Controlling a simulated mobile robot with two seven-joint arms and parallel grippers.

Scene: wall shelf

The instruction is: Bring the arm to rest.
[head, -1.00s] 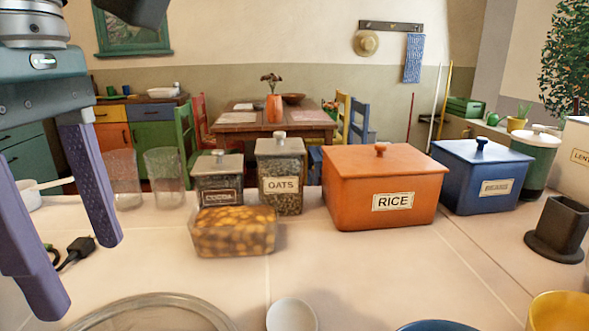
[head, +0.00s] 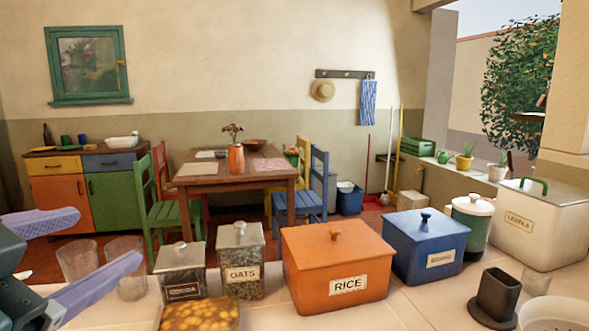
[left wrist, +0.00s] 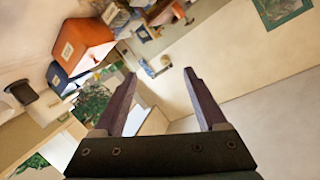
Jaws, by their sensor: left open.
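My left gripper (head: 88,255) is at the lower left of the head view, its two purple fingers spread apart with nothing between them. The fingers also show in the left wrist view (left wrist: 160,92), apart and empty, pointing out over the room towards the wall. In the head view one finger lies in front of the drinking glasses (head: 78,262); I cannot tell whether it touches them. My right gripper is not in view.
On the tiled counter stand a cocoa jar (head: 181,272), an oats jar (head: 240,262), an orange rice box (head: 335,272), a blue box (head: 425,245), a lentils bin (head: 540,225), a dark square holder (head: 496,295) and a container of orange-brown pieces (head: 200,316). A table (head: 235,175) stands behind.

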